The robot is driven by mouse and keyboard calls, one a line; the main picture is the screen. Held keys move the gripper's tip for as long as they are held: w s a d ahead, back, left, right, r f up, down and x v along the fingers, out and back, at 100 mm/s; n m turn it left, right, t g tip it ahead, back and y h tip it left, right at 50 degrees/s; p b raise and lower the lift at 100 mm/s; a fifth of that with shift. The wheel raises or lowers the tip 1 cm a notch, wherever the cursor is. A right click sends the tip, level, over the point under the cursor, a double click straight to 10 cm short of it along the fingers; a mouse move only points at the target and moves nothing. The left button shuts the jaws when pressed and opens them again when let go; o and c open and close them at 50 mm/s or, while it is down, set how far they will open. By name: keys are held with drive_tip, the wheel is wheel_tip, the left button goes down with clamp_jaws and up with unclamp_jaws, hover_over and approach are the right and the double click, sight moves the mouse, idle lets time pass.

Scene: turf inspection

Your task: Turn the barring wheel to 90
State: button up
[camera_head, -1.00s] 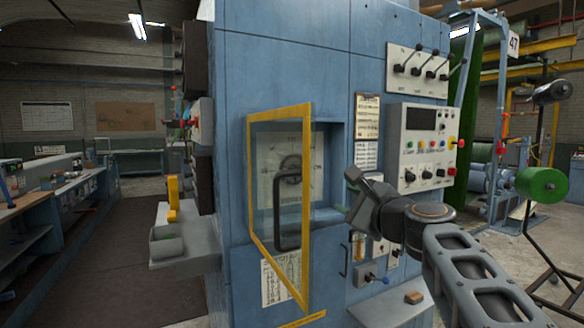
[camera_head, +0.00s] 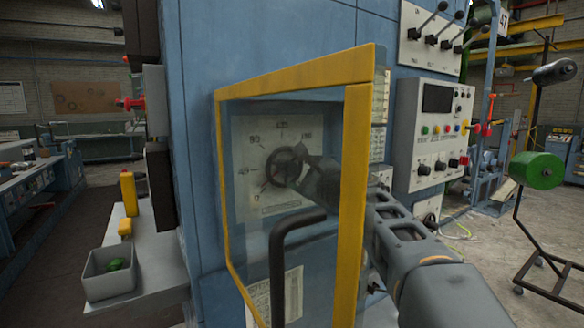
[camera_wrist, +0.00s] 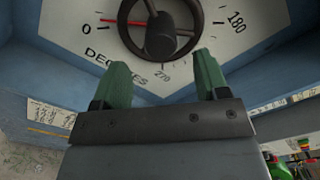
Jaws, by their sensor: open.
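The barring wheel (camera_wrist: 187,42) is a dark spoked handwheel on a white degree dial (camera_wrist: 256,22). In the wrist view a red line on the dial points left, near the 0 mark. A dark knob (camera_wrist: 160,42) sits at the wheel's lower part. In the head view the wheel (camera_head: 284,166) shows through the glass of the open yellow-framed door (camera_head: 357,200). My gripper (camera_wrist: 162,68) is open, its green fingers spread just below the wheel's rim in the wrist view. Nothing is between the fingers. Contact with the wheel cannot be told.
The open door with its black handle (camera_head: 276,265) stands out close to my arm. A control panel (camera_head: 433,130) with buttons and levers is to the right. A shelf with a grey bin (camera_head: 108,275) is at left. A green reel (camera_head: 538,171) stands at far right.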

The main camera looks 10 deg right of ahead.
drive_tip(key=shift+p+x, duration=0.5)
drive_tip(key=shift+x, duration=2.4)
drive_tip(key=c, duration=0.9)
